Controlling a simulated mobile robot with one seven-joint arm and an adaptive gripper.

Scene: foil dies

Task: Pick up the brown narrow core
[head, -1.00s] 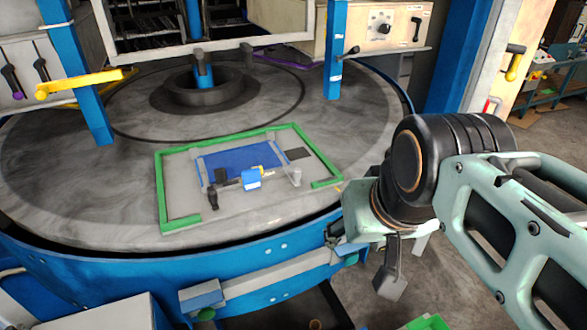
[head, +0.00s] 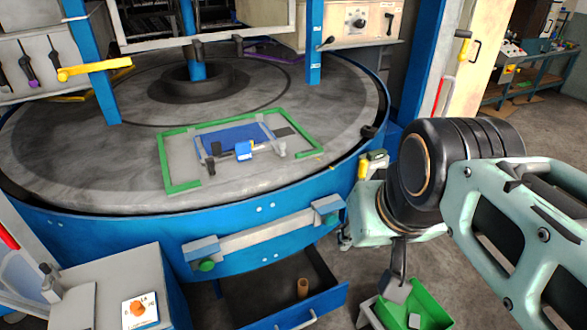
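A brown narrow core (head: 302,288), a small upright cylinder, stands in the open blue drawer (head: 333,297) low in the middle of the head view. My gripper (head: 397,288) hangs below my arm's wrist, to the right of the core and apart from it in the picture. One grey finger pad shows clearly; my wrist hides much of the gripper, so I cannot tell its opening.
A green bin (head: 433,296) stands on the floor at the lower right, behind or below my gripper. The large round table (head: 80,165) carries a green frame (head: 180,186) with a blue plate (head: 232,136). A cabinet with an orange button (head: 138,308) stands at the lower left.

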